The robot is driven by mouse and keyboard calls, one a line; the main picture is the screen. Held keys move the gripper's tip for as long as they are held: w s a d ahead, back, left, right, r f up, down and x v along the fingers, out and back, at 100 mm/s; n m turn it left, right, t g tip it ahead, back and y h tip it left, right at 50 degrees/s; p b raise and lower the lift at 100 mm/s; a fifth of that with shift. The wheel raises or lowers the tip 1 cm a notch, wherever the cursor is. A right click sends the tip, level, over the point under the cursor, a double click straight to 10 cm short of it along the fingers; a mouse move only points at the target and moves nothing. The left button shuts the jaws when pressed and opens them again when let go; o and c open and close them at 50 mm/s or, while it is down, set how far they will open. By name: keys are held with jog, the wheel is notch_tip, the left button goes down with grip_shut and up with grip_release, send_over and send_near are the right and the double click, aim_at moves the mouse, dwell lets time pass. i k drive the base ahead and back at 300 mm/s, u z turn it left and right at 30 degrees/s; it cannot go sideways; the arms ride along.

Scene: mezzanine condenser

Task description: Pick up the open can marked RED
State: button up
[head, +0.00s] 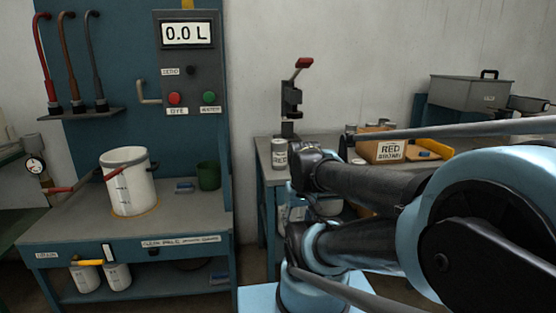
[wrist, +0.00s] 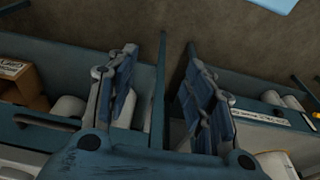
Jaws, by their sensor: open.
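A grey-white can (head: 279,152) stands upright on the front left corner of the right bench, near a lever device with a red handle. Its marking is too small to read, and I cannot tell whether its top is open. A cardboard box (head: 392,153) lettered RED and BROWN sits farther right on that bench, with can tops beside and behind it. My gripper (wrist: 160,62) is open and empty in the wrist view, its two blue-padded fingers apart above bench edges and the floor. In the head view my arm hides part of the right bench, and the fingers are not clear there.
The lever device (head: 291,98) rises close behind the can. A blue left bench (head: 60,232) carries a white bucket (head: 128,182) and a green cup (head: 208,175). A yellow tray (head: 432,149) lies right of the box. A narrow floor gap separates the benches.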

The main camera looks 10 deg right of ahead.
aim_at(279, 155)
jog(key=u, duration=1.25)
jog(key=k, duration=1.5)
jog(key=z, duration=1.2)
jog(key=i, duration=1)
